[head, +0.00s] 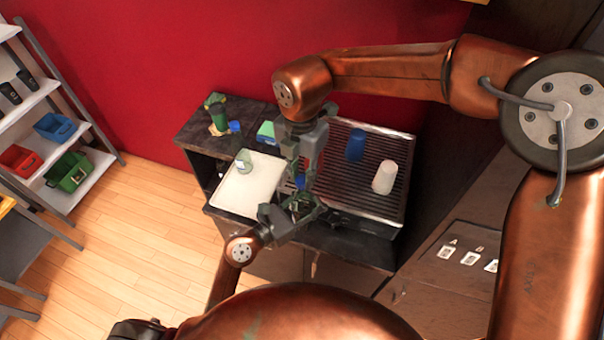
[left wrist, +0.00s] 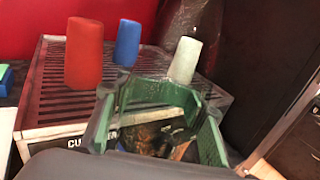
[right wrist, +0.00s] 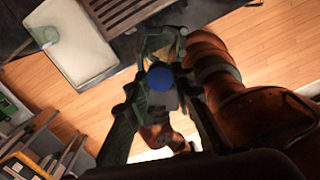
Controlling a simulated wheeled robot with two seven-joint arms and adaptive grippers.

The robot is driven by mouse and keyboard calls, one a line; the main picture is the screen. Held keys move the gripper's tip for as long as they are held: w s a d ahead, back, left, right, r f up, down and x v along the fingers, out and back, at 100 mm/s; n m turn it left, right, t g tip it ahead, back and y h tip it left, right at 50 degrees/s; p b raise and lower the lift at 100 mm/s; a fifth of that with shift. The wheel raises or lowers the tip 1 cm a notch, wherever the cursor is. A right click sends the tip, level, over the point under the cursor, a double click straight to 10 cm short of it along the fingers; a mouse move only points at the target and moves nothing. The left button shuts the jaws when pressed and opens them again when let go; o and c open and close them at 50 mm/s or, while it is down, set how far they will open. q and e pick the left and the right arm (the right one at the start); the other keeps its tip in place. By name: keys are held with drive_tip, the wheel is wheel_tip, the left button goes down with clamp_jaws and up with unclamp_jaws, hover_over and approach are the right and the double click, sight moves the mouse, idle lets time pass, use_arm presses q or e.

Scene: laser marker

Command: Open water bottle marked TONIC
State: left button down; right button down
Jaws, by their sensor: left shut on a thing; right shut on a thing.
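My right gripper (head: 299,180) points down over the front of the counter and is shut on a small blue cap (right wrist: 160,78); the cap also shows in the head view (head: 300,183). My left gripper (head: 300,207) comes in from the lower left, just below the right one. In the left wrist view its green fingers (left wrist: 160,120) are closed around a clear bottle (left wrist: 150,95). The bottle is mostly hidden by the grippers, and no TONIC marking is readable. I cannot tell whether the cap still touches the bottle.
A ridged grille (head: 345,190) holds a blue cup (head: 356,145), a white cup (head: 384,177) and a red cup (left wrist: 84,52). A white tray (head: 245,190) with a clear glass (head: 243,161) is to the left. A dark cabinet stands close on the right.

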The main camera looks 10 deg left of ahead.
drive_tip(key=c, duration=1.7)
unclamp_jaws()
drive_tip(key=shift+w, duration=0.1)
drive_tip(key=shift+r, duration=0.15)
wheel_tip(320, 180, up, 4)
drive_tip(key=shift+r, duration=0.1)
wheel_tip(320, 180, up, 3)
drive_tip(key=shift+r+m, duration=0.1)
drive_tip(key=shift+m, duration=0.7)
drive_tip(key=shift+s+f, duration=0.25)
drive_tip(key=f, duration=0.7)
drive_tip(key=shift+w+f, duration=0.15)
drive_tip(key=shift+w, duration=0.05)
drive_tip(key=shift+c, duration=0.3)
